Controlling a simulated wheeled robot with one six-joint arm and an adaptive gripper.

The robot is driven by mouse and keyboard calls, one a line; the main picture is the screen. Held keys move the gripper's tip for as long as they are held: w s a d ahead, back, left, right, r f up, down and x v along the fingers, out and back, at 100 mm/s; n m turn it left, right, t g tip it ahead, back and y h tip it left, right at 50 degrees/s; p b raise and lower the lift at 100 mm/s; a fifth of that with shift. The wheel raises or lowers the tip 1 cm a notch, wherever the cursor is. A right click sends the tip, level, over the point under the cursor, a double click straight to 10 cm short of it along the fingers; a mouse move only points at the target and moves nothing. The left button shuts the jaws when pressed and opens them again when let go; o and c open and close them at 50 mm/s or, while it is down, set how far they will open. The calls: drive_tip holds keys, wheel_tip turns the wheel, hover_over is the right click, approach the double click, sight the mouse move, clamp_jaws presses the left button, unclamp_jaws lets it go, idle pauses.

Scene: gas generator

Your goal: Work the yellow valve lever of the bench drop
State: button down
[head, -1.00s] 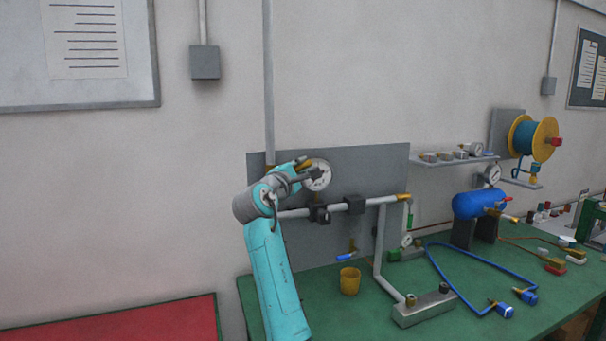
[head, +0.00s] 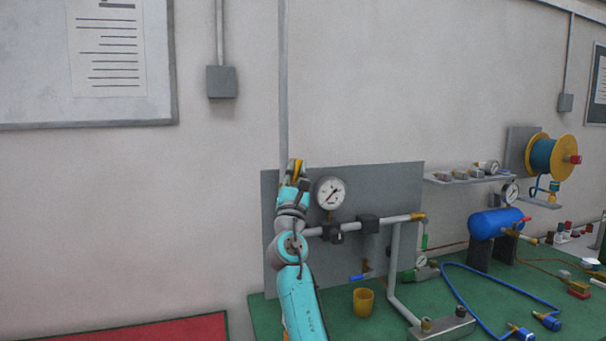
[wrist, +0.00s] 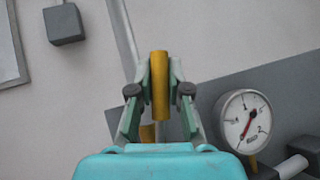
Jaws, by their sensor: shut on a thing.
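The yellow valve lever (wrist: 159,88) stands upright in the middle of the wrist view. My gripper (wrist: 160,73) has its two fingers on either side of it, shut on it. In the head view, my gripper (head: 294,177) is at the upper left of the grey panel, left of the round gauge, and a bit of the yellow lever (head: 297,166) shows between the fingers. A small yellow part (wrist: 147,132) shows lower down behind the fingers. The valve body and pipe behind my wrist are mostly hidden.
The white gauge (head: 330,193) is close to the right of my gripper, above a horizontal grey pipe (head: 390,222) with dark fittings. A yellow cup (head: 363,302) stands on the green bench (head: 400,290). A blue tank (head: 497,223) and hose lie farther right.

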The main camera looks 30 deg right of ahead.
drive_tip(key=shift+w+a+n+t+y, duration=0.1)
drive_tip(key=shift+a+n+t+y, duration=0.2)
drive_tip(key=shift+n+t+y, duration=0.6)
drive_tip(key=shift+w+a+n+t+y, duration=0.1)
drive_tip(key=shift+a+n+t+y, duration=0.45)
drive_tip(key=shift+n, duration=0.75)
drive_tip(key=shift+w+a+n+t+y, duration=0.1)
drive_tip(key=shift+n+t+y, duration=0.45)
drive_tip(key=shift+n+y, duration=0.45)
drive_tip(key=c, duration=1.1)
unclamp_jaws()
drive_tip(key=shift+a, duration=0.1)
drive_tip(key=shift+s, duration=0.1)
drive_tip(key=v, duration=1.1)
drive_tip(key=shift+s+f, duration=0.15)
drive_tip(key=shift+f, duration=0.25)
drive_tip(key=shift+a, duration=0.1)
